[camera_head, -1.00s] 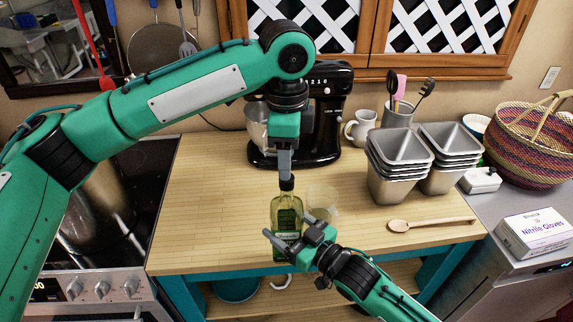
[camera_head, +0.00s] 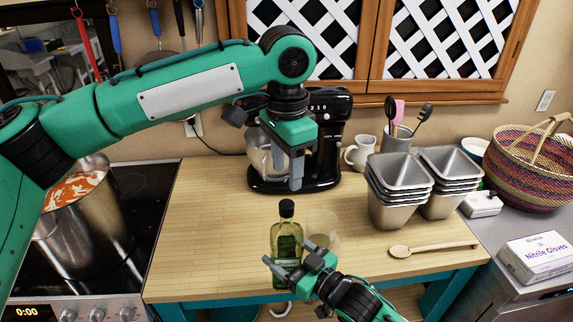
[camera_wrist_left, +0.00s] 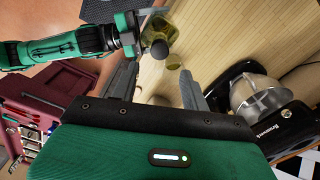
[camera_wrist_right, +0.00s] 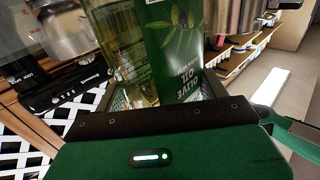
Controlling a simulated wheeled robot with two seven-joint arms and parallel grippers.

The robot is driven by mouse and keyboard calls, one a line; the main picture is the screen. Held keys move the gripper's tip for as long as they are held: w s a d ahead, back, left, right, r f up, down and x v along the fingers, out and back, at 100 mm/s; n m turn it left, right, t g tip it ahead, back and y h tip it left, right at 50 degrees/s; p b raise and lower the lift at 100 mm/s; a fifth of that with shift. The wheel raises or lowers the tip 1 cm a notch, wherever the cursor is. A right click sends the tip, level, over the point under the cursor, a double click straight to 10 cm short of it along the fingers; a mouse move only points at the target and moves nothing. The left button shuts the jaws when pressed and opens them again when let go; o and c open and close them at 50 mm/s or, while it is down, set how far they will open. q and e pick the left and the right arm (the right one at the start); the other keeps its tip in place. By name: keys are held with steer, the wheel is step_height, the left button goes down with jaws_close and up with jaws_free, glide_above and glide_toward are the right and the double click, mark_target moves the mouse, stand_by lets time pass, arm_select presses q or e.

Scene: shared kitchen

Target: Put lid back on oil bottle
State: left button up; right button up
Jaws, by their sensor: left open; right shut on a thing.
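The oil bottle (camera_head: 287,242) stands upright at the front edge of the wooden counter, with green glass and a green label. Its black lid (camera_head: 286,208) sits on top of the neck and also shows in the left wrist view (camera_wrist_left: 159,49). My right gripper (camera_head: 285,261) is shut on the bottle's lower body; in the right wrist view the label (camera_wrist_right: 186,45) fills the space between its fingers. My left gripper (camera_head: 296,176) is open and empty, above and behind the lid, apart from it. In the left wrist view its fingers (camera_wrist_left: 158,80) are spread wide.
A clear glass (camera_head: 323,226) stands just right of the bottle. A black stand mixer (camera_head: 325,140) is close behind my left gripper. Stacked metal tins (camera_head: 400,178) and a wooden spoon (camera_head: 436,248) lie to the right. A pot (camera_head: 85,225) is on the stove. The left counter is clear.

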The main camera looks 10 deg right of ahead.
mark_target(286, 204)
stand_by(0.3)
arm_select(q)
steer(key=shift+f, duration=4)
steer(key=c, duration=1)
jaws_close()
steer(key=o, duration=1.1)
jaws_free()
steer(key=shift+o, duration=0.2)
